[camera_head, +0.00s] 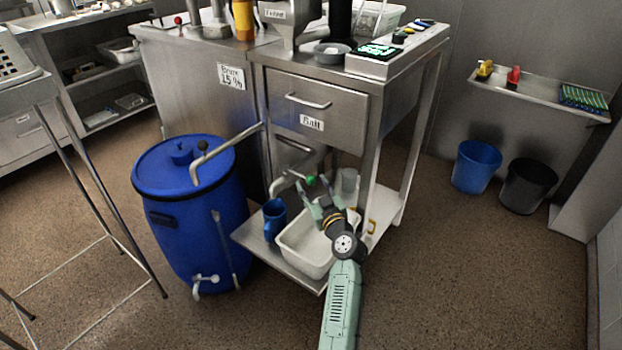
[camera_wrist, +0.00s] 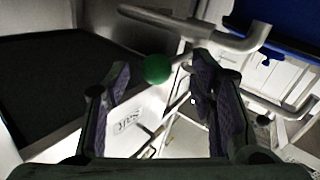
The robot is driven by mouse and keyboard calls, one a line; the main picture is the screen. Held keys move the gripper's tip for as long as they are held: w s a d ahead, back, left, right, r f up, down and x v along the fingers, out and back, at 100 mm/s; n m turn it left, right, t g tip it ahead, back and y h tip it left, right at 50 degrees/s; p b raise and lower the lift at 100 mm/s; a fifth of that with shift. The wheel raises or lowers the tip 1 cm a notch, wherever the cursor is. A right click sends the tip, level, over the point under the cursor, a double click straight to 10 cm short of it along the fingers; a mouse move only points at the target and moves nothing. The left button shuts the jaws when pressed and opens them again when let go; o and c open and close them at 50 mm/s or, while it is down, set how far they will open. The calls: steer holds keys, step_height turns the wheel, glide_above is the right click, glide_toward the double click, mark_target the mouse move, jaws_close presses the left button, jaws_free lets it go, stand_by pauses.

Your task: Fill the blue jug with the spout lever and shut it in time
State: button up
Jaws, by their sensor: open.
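The blue jug (camera_head: 275,219) stands upright on the low metal shelf under the steel bench, left of the white tub. The bent metal spout (camera_head: 284,180) ends just above the jug's mouth; the jug's inside and any liquid level cannot be seen. The spout lever has a green ball knob (camera_head: 310,180). In the wrist view the knob (camera_wrist: 157,69) shows between my fingers, nearer the left one, with the spout pipe (camera_wrist: 180,22) beyond it. My gripper (camera_head: 314,193) is open at the lever; it also shows open in the wrist view (camera_wrist: 163,78). Contact with the knob cannot be told.
A white tub (camera_head: 292,254) sits on the shelf below my gripper. A large blue barrel (camera_head: 190,230) stands close left, with a pipe and dark-knobbed lever (camera_head: 203,146) above it. A metal-legged stand (camera_head: 90,165) is further left.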

mark_target(300, 175)
steer(key=shift+x, duration=1.4)
steer(key=shift+c, duration=0.2)
steer(key=shift+d, duration=0.1)
jaws_close()
steer(key=shift+r, duration=0.1)
